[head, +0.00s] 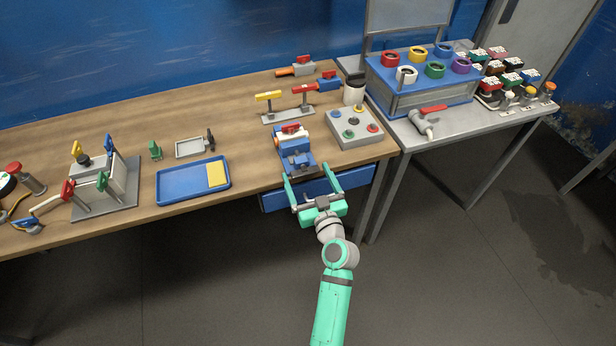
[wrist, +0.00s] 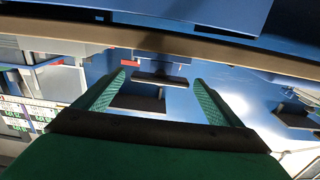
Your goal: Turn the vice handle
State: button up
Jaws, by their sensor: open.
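The blue vice (head: 297,158) stands at the front edge of the wooden bench in the head view. A white and red part (head: 291,130) shows at its back end. I cannot clearly make out the vice handle. My gripper (head: 313,175) is just in front of the bench edge, near the vice's front end. Its two green fingers are spread wide and I see nothing held. In the wrist view the gripper (wrist: 160,78) is also open, with dark bars and blue surfaces beyond the fingers; I cannot tell which parts these are.
A blue drawer unit (head: 345,184) hangs under the bench close to my gripper. A grey button box (head: 354,128) stands right of the vice. A blue tray (head: 192,181) lies to the left. A grey side table (head: 448,124) adjoins at right. The floor in front is clear.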

jog(key=c, duration=1.1)
jog(key=shift+o, duration=0.2)
jog(key=shift+m, duration=0.3)
jog(key=m, duration=0.3)
jog(key=shift+m, duration=0.3)
jog(key=m, duration=0.3)
jog(key=shift+d+m, duration=0.1)
jog(key=shift+m, duration=0.2)
jog(key=m, duration=0.4)
jog(key=shift+m, duration=2)
